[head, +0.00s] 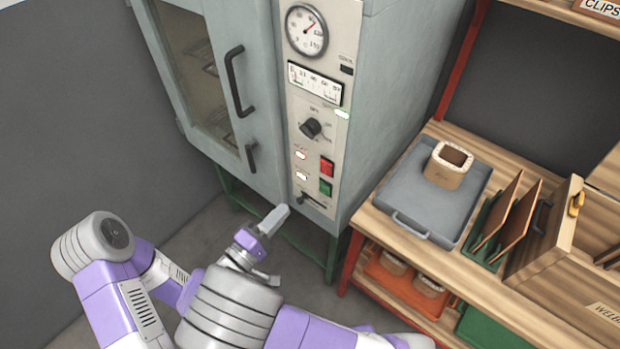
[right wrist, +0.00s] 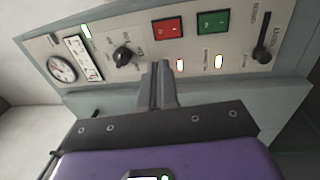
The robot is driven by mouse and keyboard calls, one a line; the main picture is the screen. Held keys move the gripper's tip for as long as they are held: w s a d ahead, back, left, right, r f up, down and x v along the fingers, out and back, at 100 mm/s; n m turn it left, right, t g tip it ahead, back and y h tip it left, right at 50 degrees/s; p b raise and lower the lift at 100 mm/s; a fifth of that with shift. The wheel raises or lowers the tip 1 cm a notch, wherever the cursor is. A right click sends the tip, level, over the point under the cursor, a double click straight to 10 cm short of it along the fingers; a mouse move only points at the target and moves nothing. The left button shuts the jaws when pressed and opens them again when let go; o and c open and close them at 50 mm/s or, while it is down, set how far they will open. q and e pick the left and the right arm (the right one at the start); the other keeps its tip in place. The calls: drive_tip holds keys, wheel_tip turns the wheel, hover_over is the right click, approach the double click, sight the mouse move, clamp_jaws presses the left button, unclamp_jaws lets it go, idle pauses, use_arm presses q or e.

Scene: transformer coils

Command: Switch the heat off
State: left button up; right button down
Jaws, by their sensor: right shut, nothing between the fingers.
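A grey oven (head: 385,80) stands ahead with a control panel. The panel has a red rocker switch (head: 326,167) above a green rocker switch (head: 325,187). Both also show in the right wrist view, red (right wrist: 168,29) and green (right wrist: 213,23). A black knob (head: 311,127) sits above them, also in the wrist view (right wrist: 124,55). Two small lamps (head: 301,155) glow beside the switches. My right gripper (head: 276,217) is shut and empty, just below and left of the panel, apart from the switches. Its fingers (right wrist: 161,72) point at the panel. My left gripper is not in view.
The oven door has black handles (head: 238,80). A round dial gauge (head: 307,29) is at the panel top, and a lever slider (head: 312,201) is at its bottom. A wooden bench (head: 445,135) at right holds a grey tray (head: 400,205) with a coil (head: 448,165).

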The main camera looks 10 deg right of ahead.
sight(324, 165)
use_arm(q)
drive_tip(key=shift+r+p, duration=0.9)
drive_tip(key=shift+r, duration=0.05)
use_arm(e)
drive_tip(key=x, duration=1.4)
drive_tip(key=shift+s, duration=0.1)
